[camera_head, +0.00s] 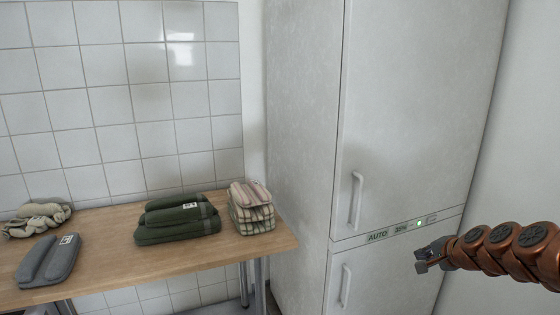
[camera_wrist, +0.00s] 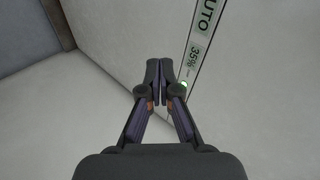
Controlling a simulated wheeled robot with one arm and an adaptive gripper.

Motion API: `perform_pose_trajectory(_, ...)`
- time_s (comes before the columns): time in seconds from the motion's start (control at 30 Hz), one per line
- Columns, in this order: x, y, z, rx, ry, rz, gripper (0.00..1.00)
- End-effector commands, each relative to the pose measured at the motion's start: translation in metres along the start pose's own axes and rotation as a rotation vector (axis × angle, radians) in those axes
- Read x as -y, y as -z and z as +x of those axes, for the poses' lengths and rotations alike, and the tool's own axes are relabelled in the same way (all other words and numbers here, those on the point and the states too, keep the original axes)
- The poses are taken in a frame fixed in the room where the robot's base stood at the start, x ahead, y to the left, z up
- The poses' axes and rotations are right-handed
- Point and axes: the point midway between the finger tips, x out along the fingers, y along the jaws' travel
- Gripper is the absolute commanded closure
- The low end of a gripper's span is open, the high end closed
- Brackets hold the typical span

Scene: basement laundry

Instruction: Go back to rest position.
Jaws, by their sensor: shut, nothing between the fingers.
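My gripper (camera_head: 432,259) is at the right of the head view, at the end of my copper-coloured arm. It is in front of the tall white cabinet (camera_head: 420,110), near the panel strip (camera_head: 405,231) marked AUTO. In the wrist view my gripper (camera_wrist: 153,72) has its two fingers together with nothing between them. The panel strip (camera_wrist: 196,62) also shows there, upper right of the fingers, reading AUTO and 35% with a green light. I cannot tell whether the fingertips touch the cabinet.
A wooden table (camera_head: 130,262) stands at the left with a dark green folded stack (camera_head: 177,220), a striped folded stack (camera_head: 252,208), a grey folded item (camera_head: 48,262) and a beige cloth (camera_head: 38,219). The cabinet has an upper handle (camera_head: 356,199) and a lower handle (camera_head: 345,286).

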Motion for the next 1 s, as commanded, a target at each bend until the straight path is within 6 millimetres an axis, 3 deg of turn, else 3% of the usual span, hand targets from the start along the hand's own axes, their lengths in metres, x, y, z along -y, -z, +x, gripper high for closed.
perform_pose_trajectory(0.1, 0.018, -0.074, -0.009, 0.136, -0.044, -0.161, 1.0)
perform_pose_trajectory(0.23, 0.02, -0.15, -0.029, 0.279, -0.111, -0.344, 1.0)
perform_pose_trajectory(0.37, 0.001, -0.222, -0.06, 0.427, -0.204, -0.533, 1.0)
perform_pose_trajectory(0.5, -0.035, -0.281, -0.103, 0.569, -0.326, -0.719, 1.0)
perform_pose_trajectory(0.7, -0.098, -0.327, -0.171, 0.733, -0.511, -0.921, 1.0)
perform_pose_trajectory(1.0, -0.164, -0.345, -0.246, 0.88, -0.713, -1.053, 1.0)
